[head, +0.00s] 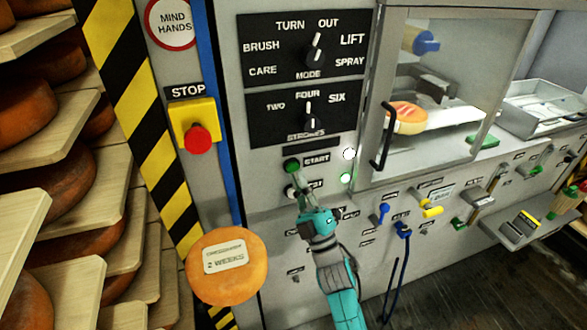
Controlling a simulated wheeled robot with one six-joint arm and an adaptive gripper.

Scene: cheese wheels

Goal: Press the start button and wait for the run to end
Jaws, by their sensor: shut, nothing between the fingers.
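The green start button (291,165) sits on the grey machine panel, left of the label START. My gripper (297,175) is shut and empty, its fingertips at or just below the button's lower edge; I cannot tell whether they touch it. A second, pale button (290,191) is just below, partly hidden by the fingers. To the right, a white lamp (349,154) and a green lamp (345,178) both look bright.
A red stop button (197,138) on a yellow box is left. The mode knob (315,49) and strokes knob (310,122) are above. A dark door handle (384,136), a hanging cheese-shaped sign (228,264), cheese shelves (50,118) and small coloured levers (432,211) surround my arm.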

